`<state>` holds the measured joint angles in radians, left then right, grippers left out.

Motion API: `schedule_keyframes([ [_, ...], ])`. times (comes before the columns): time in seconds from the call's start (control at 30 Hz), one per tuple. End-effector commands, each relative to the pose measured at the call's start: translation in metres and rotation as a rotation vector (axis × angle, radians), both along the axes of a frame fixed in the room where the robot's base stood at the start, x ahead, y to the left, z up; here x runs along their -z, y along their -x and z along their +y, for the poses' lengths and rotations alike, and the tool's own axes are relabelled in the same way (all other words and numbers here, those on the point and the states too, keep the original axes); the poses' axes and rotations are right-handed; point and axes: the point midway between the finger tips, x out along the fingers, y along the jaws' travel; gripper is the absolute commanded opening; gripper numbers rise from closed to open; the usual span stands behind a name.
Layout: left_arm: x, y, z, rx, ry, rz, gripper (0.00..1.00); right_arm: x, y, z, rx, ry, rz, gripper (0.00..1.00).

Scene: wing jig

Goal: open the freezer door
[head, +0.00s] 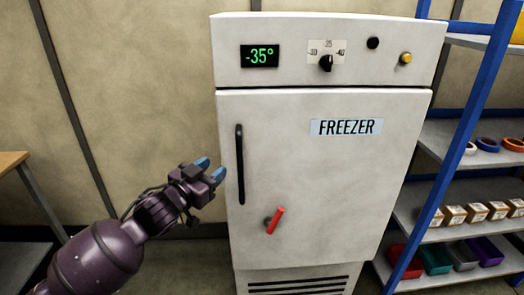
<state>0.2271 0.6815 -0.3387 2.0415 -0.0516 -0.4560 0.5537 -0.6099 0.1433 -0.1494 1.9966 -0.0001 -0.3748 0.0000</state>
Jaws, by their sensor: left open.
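The white freezer (330,190) stands upright in the middle of the head view, and its door (330,230) looks shut. A long black vertical handle (240,164) is on the door's left side. A red lever (275,220) sits lower on the door and is tilted, its upper end to the right. My left gripper (211,169) is to the left of the black handle, with blue fingertips pointing up and right. It is open and empty, and it appears apart from the handle. My right gripper is not in view.
A blue-framed shelf (462,150) with tape rolls, small boxes and coloured bins stands close to the freezer's right side. A wooden table edge (12,162) is at the far left. A panelled wall (130,80) is behind. The freezer's top panel has a display (260,56) reading -35°.

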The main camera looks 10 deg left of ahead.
Motion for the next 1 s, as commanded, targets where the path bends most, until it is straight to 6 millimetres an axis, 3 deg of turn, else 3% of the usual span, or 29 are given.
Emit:
schedule_keyframes([
  [0.2, 0.005, 0.000, 0.001, -0.010, 0.147, 0.060, 0.43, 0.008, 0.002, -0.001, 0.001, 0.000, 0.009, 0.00],
  [0.47, 0.005, -0.010, -0.002, -0.011, 0.194, 0.076, 0.43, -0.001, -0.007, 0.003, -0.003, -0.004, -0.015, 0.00],
  [1.0, 0.004, -0.086, -0.027, -0.009, 0.192, 0.075, 0.43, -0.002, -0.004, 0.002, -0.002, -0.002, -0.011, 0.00],
])
